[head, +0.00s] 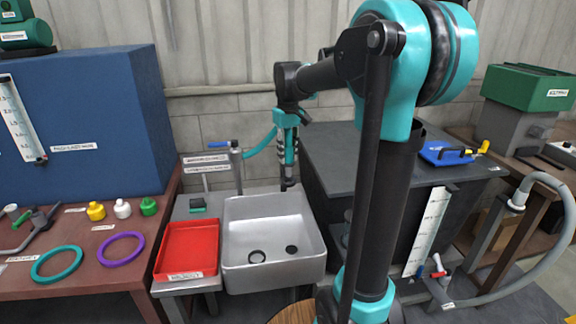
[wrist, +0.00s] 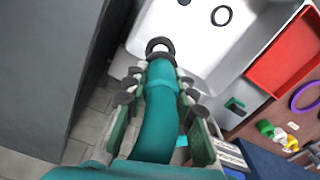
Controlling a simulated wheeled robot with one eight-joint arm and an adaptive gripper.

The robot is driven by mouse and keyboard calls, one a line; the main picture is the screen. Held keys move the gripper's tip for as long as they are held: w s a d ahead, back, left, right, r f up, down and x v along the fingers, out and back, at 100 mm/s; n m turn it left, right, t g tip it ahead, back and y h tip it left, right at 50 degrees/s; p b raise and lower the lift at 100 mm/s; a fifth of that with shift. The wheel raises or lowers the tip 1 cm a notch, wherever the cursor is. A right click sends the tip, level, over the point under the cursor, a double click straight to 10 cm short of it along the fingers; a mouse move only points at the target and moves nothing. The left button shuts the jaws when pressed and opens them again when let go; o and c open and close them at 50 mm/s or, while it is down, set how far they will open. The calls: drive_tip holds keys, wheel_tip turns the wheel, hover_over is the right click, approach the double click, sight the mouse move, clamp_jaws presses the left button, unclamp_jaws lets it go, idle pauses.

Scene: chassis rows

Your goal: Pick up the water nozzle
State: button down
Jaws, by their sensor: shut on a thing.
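The water nozzle (wrist: 160,82) is a teal tube with a dark ring-shaped tip, seen in the wrist view between the fingers of my gripper (wrist: 158,90). My gripper is shut around it, with fingers along both sides. In the head view my gripper (head: 287,166) points down by the back right of the grey sink (head: 240,272). A teal hose (head: 262,141) curves from the gripper toward the tap post. The nozzle's dark tip (head: 289,184) shows below the fingers, and the rest of it is mostly hidden by them.
A red tray (head: 205,236) lies left of the sink, with a tap post (head: 236,168) behind them. A dark cabinet (head: 330,150) stands close on the right. The brown table (head: 82,268) at left holds rings and small coloured parts.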

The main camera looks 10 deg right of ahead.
wheel_tip(320, 180, up, 14)
drive_tip(key=shift+r, duration=0.1)
idle(0.5)
